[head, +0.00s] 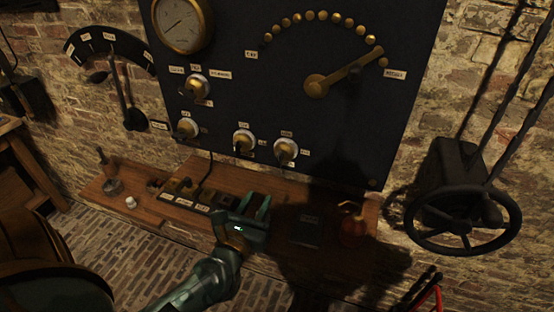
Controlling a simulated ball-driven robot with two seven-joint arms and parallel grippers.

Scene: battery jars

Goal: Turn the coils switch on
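A dark panel (225,40) on the brick wall carries small round brass switches with pale labels. One switch (195,86) is at the upper left, one (187,128) below it, one (244,141) at the lower middle and one (286,151) to its right. The labels are too small to read surely, so I cannot tell which is the coils switch. My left gripper (256,206) is in front of the wooden shelf, below the two lower middle switches. Its fingers point up, apart, with nothing seen between them. My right gripper is not in view.
The shelf (145,206) bears a labelled block, small jars and a reddish flask (355,227). A long brass lever (350,72) and a gauge (182,24) are on the panel. A dark handwheel (462,220) stands right, a lever quadrant (108,42) left.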

